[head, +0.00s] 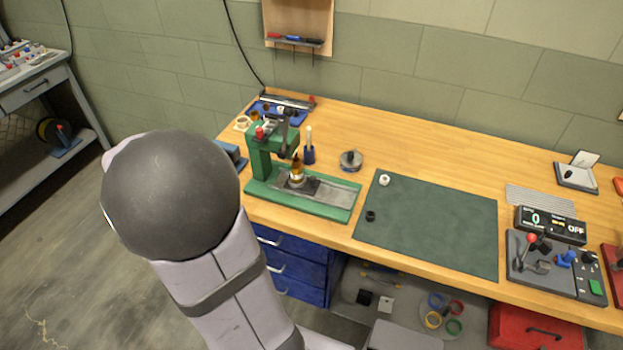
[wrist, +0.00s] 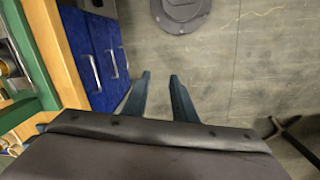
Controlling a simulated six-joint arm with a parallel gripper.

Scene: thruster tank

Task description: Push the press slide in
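The green press (head: 262,160) stands on the left part of the wooden bench. Its grey slide (head: 335,193) lies along the green base and reaches out to the right of the press column. A small amber and dark piece (head: 297,168) stands on the slide's left part, under the press head. In the wrist view my gripper (wrist: 160,76) has two blue fingers apart with nothing between them, over the floor beside the bench. A green base edge (wrist: 40,55) shows at that view's left. In the head view my arm hides most or all of the gripper.
Blue drawers (head: 290,265) are under the bench front. A dark green mat (head: 430,225) lies right of the press, with a white and a black small part on it. A round metal piece (head: 351,160) sits behind the slide. A control box (head: 555,265) stands far right.

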